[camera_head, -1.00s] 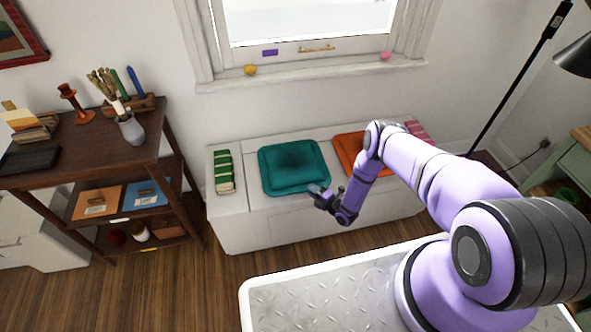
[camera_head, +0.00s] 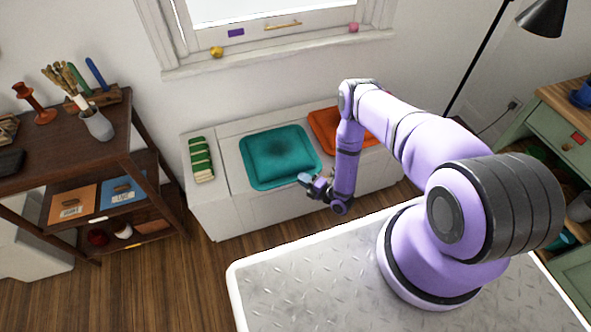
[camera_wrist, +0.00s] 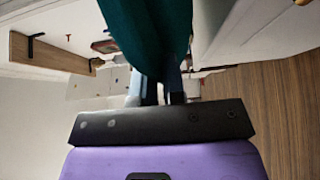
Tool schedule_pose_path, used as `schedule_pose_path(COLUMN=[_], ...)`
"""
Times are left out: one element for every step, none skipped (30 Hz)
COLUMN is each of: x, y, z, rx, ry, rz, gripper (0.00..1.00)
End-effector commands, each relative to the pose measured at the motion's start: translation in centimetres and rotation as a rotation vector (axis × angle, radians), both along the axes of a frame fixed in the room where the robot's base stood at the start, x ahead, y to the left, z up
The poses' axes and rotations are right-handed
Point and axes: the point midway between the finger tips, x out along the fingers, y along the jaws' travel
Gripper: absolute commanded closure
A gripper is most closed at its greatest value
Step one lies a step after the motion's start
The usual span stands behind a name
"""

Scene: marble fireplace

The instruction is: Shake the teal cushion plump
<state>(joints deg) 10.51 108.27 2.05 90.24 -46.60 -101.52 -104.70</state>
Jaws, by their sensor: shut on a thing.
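The teal cushion (camera_head: 281,158) lies on the white window bench, with a darker dip in its middle. My gripper (camera_head: 307,181) is at the cushion's front right corner, shut on it. In the wrist view the cushion (camera_wrist: 150,35) hangs large and dark at the top centre, and my gripper's fingers (camera_wrist: 160,92) meet its lower end. The exact grip is partly hidden by the cushion.
The white bench (camera_head: 225,200) also carries an orange cushion (camera_head: 325,125), partly behind my arm, and a green striped bundle (camera_head: 201,160). A dark wood shelf (camera_head: 130,150) stands left. A floor lamp (camera_head: 545,17) and green cabinet (camera_head: 550,135) stand right.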

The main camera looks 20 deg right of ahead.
Motion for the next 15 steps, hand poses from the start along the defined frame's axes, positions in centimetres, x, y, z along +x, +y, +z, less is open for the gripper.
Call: schedule_pose_path(x=[-1.2,-1.8,-2.6,-3.2,-3.6,-4.2,-4.7,-5.0,-5.4,-5.7,-5.9,-6.1,-6.3,-6.3,-6.4], y=[-0.2,-0.3,-0.4,-0.6,-0.6,-0.8,-0.8,-0.9,-0.9,-1.0,-1.0,-1.1,-1.1,-1.1,-1.2], z=[0.1,0.2,0.2,0.3,0.3,0.4,0.5,0.5,0.5,0.5,0.6,0.8,0.9,1.2,1.6], rx=[0.001,0.001,0.001,0.0,-0.001,0.001,0.001,0.001,0.0,0.001,0.001,0.001,0.0,0.0,0.0], ry=[0.003,0.002,0.002,0.001,0.001,0.001,0.001,0.001,0.0,-0.001,-0.001,-0.001,-0.001,-0.001,-0.002], rz=[0.0,0.0,0.0,0.0,0.0,-0.001,-0.001,-0.001,-0.001,-0.001,-0.001,-0.001,0.0,0.0,0.0], gripper=[1.0,1.0,1.0,1.0,1.0,1.0,1.0,1.0,1.0,1.0,1.0,1.0,1.0,1.0,1.0])
